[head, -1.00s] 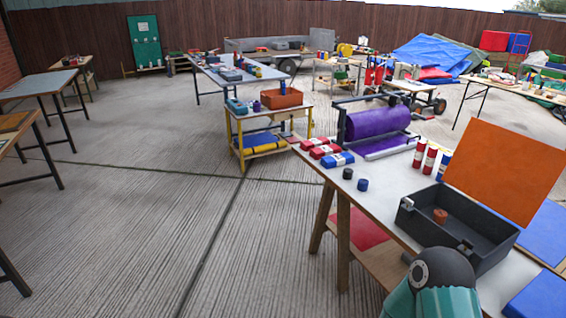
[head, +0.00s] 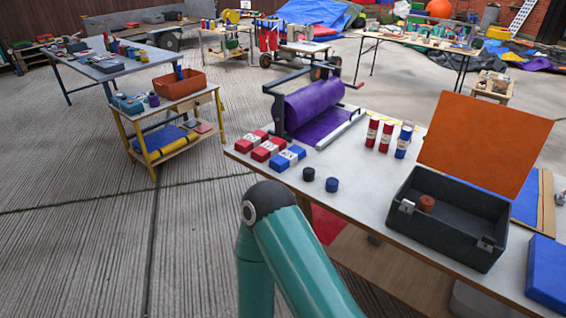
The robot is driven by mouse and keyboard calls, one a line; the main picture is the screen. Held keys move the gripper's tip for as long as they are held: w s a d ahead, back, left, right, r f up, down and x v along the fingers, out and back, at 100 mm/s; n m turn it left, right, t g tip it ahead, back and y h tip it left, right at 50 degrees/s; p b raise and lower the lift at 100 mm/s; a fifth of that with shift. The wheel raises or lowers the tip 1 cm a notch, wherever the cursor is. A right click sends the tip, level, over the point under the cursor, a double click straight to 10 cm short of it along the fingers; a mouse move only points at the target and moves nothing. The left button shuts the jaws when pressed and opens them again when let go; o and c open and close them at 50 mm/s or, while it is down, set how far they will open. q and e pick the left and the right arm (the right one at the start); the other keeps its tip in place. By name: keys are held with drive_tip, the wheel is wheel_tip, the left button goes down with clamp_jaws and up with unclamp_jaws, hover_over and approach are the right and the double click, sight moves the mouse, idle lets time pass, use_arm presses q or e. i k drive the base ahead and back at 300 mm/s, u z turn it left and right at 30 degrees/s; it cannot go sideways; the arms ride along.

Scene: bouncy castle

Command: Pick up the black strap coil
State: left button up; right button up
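The black strap coil (head: 308,174) is a small dark cylinder standing on the white-topped workbench (head: 352,198), near its front left edge. A similar blue coil (head: 332,184) stands just to its right. Neither of my grippers is in the head view. One teal arm of mine rises from the bottom middle and bends in front of the bench; its gripper end does not show. Nothing touches the black coil.
Red and blue packs (head: 268,149) lie behind the coils, near a purple roll on a stand (head: 314,104). Red and blue tubes (head: 388,136) stand mid-bench. An open dark case (head: 448,226) with an orange lid lies right.

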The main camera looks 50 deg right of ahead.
sight(309, 172)
drive_tip(key=z, duration=0.4)
drive_tip(key=i, duration=1.2)
drive_tip(key=z, duration=0.85)
drive_tip(key=k, duration=0.7)
drive_tip(key=z, duration=0.2)
drive_tip(key=i, duration=0.75)
drive_tip(key=u, duration=0.1)
